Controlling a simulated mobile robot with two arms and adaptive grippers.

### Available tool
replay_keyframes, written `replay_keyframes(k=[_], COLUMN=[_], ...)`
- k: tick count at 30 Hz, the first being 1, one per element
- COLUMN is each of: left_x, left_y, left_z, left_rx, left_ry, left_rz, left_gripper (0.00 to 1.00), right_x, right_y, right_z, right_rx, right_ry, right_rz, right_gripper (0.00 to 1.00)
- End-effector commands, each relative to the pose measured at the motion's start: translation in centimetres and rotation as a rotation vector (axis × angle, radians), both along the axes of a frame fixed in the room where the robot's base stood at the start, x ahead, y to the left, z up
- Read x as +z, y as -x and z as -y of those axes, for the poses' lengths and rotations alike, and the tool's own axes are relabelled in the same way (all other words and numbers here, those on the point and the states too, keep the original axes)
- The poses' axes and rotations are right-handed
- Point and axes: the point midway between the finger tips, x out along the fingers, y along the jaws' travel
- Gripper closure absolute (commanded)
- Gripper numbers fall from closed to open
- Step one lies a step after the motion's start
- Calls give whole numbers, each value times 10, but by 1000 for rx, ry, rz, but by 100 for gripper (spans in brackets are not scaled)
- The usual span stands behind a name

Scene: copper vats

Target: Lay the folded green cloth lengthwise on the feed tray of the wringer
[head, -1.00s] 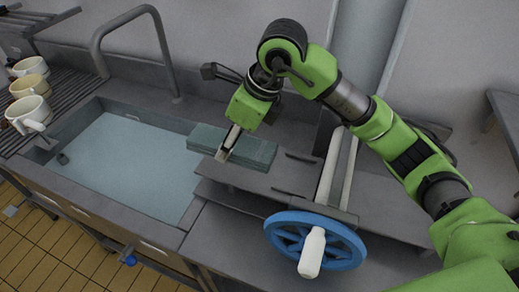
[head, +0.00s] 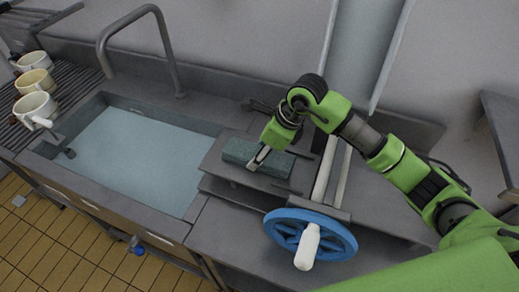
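The folded green cloth (head: 238,151) is a flat dark-green block over the feed tray (head: 222,172) of the wringer. Its long side runs along the tray toward the rollers (head: 324,172). I cannot tell whether it rests fully on the tray or hangs just above it. My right gripper (head: 258,161) reaches down from the right and its fingers are at the near side of the cloth, apparently shut on it. The fingertips are partly hidden against the cloth. My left gripper is not in view.
A water-filled sink (head: 140,150) with a grey tap (head: 165,45) lies left of the tray. The wringer's blue wheel (head: 335,248) with a white handle (head: 307,247) stands in front. Several mugs (head: 36,105) stand on the ribbed drainer at far left.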

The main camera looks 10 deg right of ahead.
Motion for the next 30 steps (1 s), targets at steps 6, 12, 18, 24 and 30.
replay_keyframes(k=[6,12,18,24,30], left_x=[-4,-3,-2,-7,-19], left_y=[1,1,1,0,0], left_z=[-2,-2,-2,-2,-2], left_rx=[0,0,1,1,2], left_ry=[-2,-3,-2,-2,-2], left_rz=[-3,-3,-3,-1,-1], left_gripper=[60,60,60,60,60], right_x=[-3,-2,-1,16,55], right_y=[0,0,0,2,12], right_z=[0,0,0,6,21], right_rx=[0,0,0,0,0], right_ry=[0,0,0,0,0], right_rz=[0,0,0,5,8], right_gripper=[49,35,35,35,35])
